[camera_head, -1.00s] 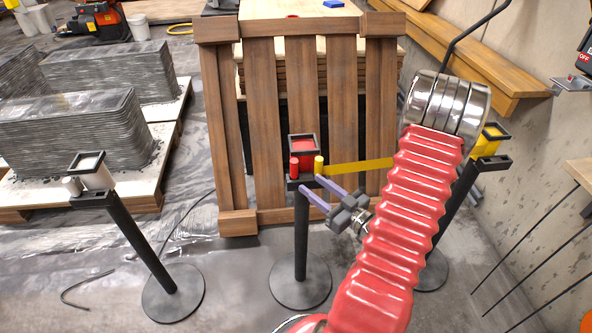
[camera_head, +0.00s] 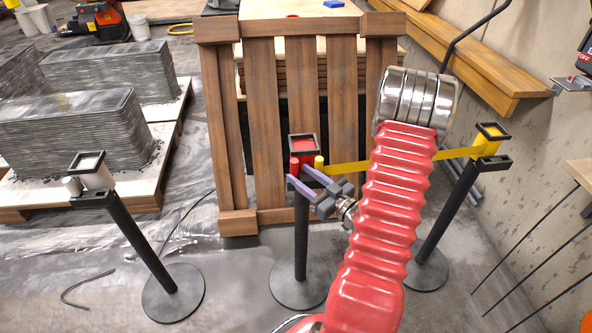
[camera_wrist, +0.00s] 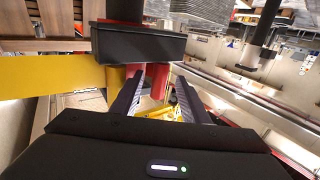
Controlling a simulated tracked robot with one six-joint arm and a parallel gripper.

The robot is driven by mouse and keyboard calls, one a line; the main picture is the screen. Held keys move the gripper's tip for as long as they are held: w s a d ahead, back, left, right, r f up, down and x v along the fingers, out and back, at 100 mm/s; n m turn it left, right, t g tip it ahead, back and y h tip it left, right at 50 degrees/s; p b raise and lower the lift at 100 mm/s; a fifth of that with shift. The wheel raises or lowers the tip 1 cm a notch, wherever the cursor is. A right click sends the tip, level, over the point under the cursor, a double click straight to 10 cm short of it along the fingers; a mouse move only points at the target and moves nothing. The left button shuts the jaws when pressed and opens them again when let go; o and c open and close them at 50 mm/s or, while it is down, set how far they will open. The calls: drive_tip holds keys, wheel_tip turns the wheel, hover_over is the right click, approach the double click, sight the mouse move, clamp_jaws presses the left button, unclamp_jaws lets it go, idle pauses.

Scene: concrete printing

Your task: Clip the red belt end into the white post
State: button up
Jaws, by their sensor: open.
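The red belt end (camera_head: 295,166) is a small red cylinder at the left of the middle post's red head (camera_head: 303,146). My gripper (camera_head: 297,173) has two purple fingers, open, at the middle post just below its head, close to the red belt end. In the wrist view, the open fingers (camera_wrist: 160,80) reach toward the post's black bracket (camera_wrist: 140,42), with red surfaces showing between and behind them. I cannot tell whether they touch the red end. The white post (camera_head: 92,170) stands apart at the left, upright, with a small white cylinder (camera_head: 72,186) at its side.
A yellow belt (camera_head: 348,168) runs from the yellow-headed post (camera_head: 487,140) to a yellow end (camera_head: 319,163) on the middle post, beside the red end. It also shows in the wrist view (camera_wrist: 50,82). A wooden pallet (camera_head: 262,110) stands close behind. Floor between the left and middle posts is mostly clear.

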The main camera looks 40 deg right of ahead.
drive_tip(key=shift+w, duration=0.5)
drive_tip(key=shift+c, duration=0.6)
clamp_jaws()
